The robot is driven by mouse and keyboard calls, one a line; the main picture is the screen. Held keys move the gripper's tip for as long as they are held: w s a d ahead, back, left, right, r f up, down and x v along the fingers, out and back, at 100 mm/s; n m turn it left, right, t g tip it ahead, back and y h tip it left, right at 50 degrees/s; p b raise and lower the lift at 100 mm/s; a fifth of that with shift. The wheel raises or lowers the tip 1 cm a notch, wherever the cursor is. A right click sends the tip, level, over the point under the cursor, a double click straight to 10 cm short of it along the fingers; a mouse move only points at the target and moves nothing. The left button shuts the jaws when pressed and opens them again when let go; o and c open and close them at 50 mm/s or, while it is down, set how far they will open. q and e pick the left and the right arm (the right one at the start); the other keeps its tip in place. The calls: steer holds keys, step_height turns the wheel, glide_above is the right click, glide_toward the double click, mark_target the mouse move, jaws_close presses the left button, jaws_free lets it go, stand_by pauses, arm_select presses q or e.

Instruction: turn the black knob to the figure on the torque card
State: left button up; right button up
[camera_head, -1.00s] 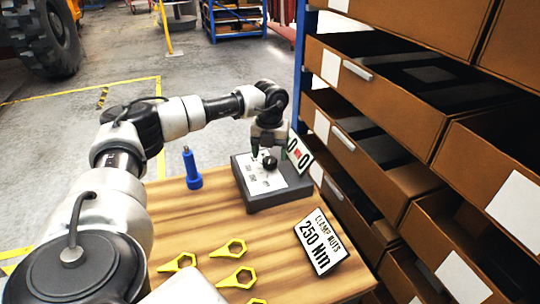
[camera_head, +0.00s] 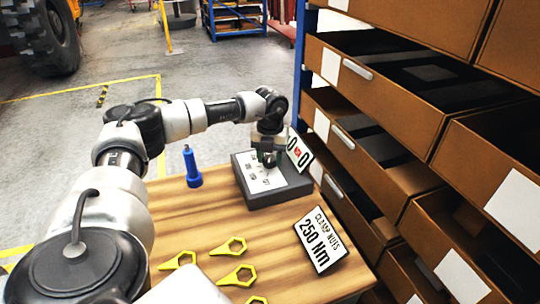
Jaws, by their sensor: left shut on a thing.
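The torque card (camera_head: 319,242) stands tilted near the table's right edge and reads "CLAMP NUTS 250 Nm". A dark grey box (camera_head: 262,197) with a white printed face stands at the back of the table. The black knob (camera_head: 269,162) is on its top face, mostly hidden by my left gripper (camera_head: 268,156). My left gripper comes down from above and is shut on the knob. A white display plate (camera_head: 299,151) with large dark characters and a red mark stands behind the gripper, partly covered. The knob's setting is too small to read. My right gripper is out of view.
A blue screwdriver-like tool (camera_head: 192,168) stands left of the box. Several yellow ring-shaped pieces (camera_head: 236,276) lie on the wooden table (camera_head: 200,225) in front. A rack of brown drawers (camera_head: 390,100) rises close on the right.

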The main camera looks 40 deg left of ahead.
mark_target(270, 157)
arm_select(q)
steer(key=shift+m, duration=0.3)
steer(key=m, duration=0.2)
steer(key=shift+m, duration=0.3)
steer(key=shift+r+m, duration=0.1)
steer(key=shift+m, duration=2.1)
steer(key=shift+w, duration=0.1)
steer(key=o, duration=0.9)
step_height(270, 157, up, 11)
steer(key=shift+f+b, duration=0.15)
steer(key=shift+b, duration=0.35)
